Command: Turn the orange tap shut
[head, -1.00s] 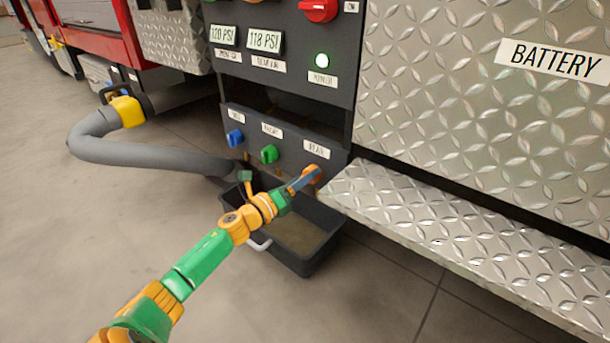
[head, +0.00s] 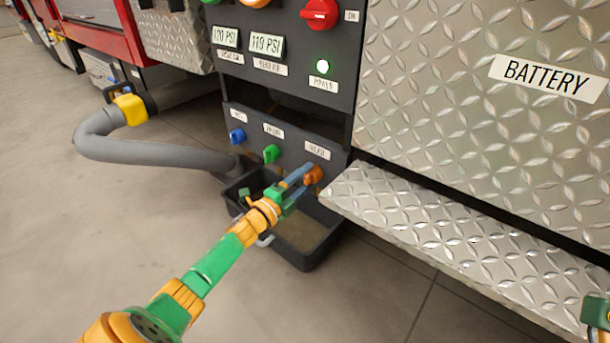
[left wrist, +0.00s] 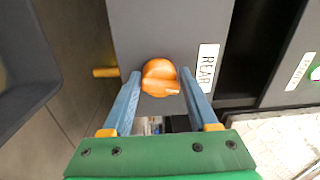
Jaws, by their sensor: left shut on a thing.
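The orange tap (head: 314,174) is on the lower dark panel, at the right end of a row with a blue tap (head: 237,136) and a green tap (head: 271,153). In the left wrist view the orange tap (left wrist: 160,77) sits between my left gripper's blue fingers (left wrist: 160,74), beside a label reading REAR. In the head view my left gripper (head: 306,178) reaches the tap from the lower left and is shut on it. The fingers partly hide the tap. A green part of my right arm shows at the right edge, without its fingers.
A black tub (head: 300,258) stands on the floor below the taps, under my left gripper. A tread-plate step (head: 440,235) juts out just right of the orange tap. A grey hose (head: 150,152) lies at the left. The floor in front is clear.

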